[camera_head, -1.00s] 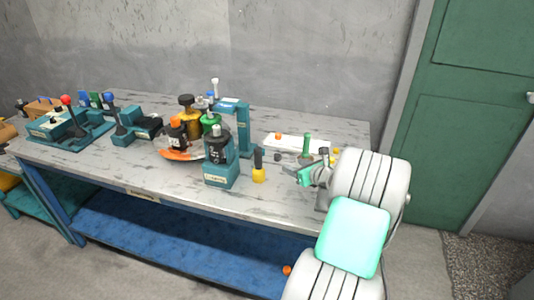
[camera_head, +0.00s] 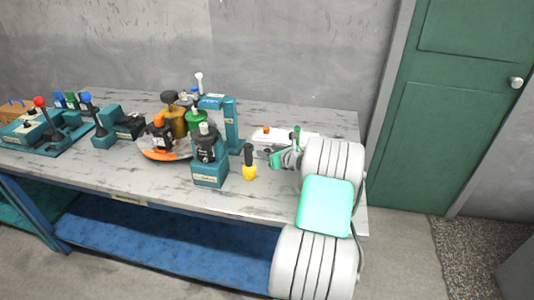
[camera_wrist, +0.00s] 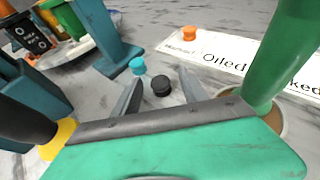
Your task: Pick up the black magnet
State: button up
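The black magnet (camera_wrist: 161,85) is a small dark disc lying on the grey table. In the wrist view it sits between the two fingers of my gripper (camera_wrist: 160,76), close to the tips. A visible gap remains on each side of it, so the fingers are open and hold nothing. In the head view my gripper (camera_head: 274,155) is low over the table's right part, and the magnet cannot be made out clearly there.
A cyan piece (camera_wrist: 138,66) lies just beyond the magnet. An orange piece (camera_wrist: 189,32) sits on a white lettered card (camera_wrist: 232,62). A green-handled tool (camera_wrist: 285,50) stands close on the right. A yellow-and-black tool (camera_head: 249,165) and a teal stand (camera_head: 210,174) are at left.

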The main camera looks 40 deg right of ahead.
grip_shut()
dwell(0.3)
